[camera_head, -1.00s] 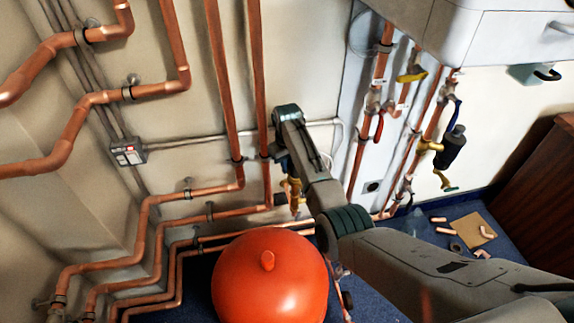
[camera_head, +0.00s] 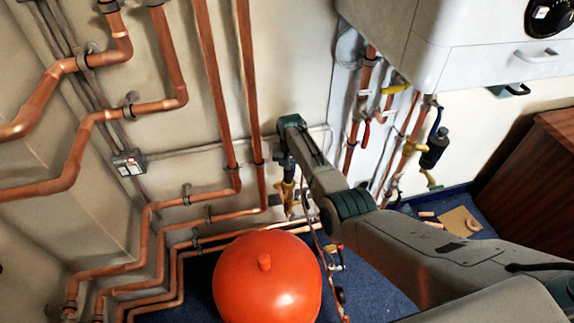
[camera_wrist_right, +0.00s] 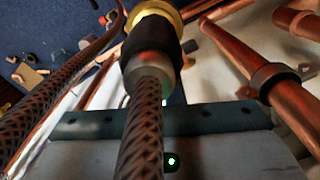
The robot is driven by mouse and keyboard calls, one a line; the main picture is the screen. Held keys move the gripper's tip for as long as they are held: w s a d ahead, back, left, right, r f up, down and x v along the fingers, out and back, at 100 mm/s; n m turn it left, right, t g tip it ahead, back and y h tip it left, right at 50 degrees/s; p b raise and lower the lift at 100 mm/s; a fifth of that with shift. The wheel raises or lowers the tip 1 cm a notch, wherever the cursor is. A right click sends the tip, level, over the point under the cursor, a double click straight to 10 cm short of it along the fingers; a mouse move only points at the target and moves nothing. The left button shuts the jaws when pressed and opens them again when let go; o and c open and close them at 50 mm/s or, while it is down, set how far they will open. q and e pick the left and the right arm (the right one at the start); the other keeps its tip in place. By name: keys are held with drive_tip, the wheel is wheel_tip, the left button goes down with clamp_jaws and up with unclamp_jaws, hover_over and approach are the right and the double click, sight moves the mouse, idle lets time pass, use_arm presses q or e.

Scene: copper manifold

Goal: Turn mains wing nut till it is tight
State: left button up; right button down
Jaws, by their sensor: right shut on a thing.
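The brass mains wing nut (camera_head: 289,196) is at the lower pipes by the wall, just below my right gripper (camera_head: 288,178). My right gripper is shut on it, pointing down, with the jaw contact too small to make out. In the right wrist view a brass fitting (camera_wrist_right: 160,12) shows at the top edge, above a dark collar (camera_wrist_right: 150,40). A braided hose (camera_wrist_right: 140,130) runs from the collar toward the camera and covers the middle of the view. The wings of the nut are not clear there. My left gripper is not in view.
A red round vessel (camera_head: 267,280) stands close below my right arm. Copper pipes (camera_head: 215,90) run down the wall beside the gripper. Valves with coloured handles (camera_head: 366,130) and a grey boiler (camera_head: 470,50) are to the right. Cardboard (camera_head: 458,220) and copper offcuts lie on the blue floor.

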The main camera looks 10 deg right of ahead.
drive_tip(key=m+p, duration=0.1)
drive_tip(key=m, duration=0.1)
drive_tip(key=s+d+m+p, duration=0.1)
drive_tip(key=m, duration=0.1)
drive_tip(key=m+p, duration=0.2)
drive_tip(key=shift+s+d+r+m, duration=0.1)
drive_tip(key=shift+s+d+m, duration=0.1)
drive_tip(key=shift+d+m, duration=0.2)
idle(0.4)
drive_tip(key=c, duration=1.5)
unclamp_jaws()
drive_tip(key=shift+d, duration=0.1)
wheel_tip(320, 180, up, 11)
drive_tip(key=shift+f+p, duration=0.15)
drive_tip(key=shift+p, duration=0.2)
drive_tip(key=shift+s, duration=0.1)
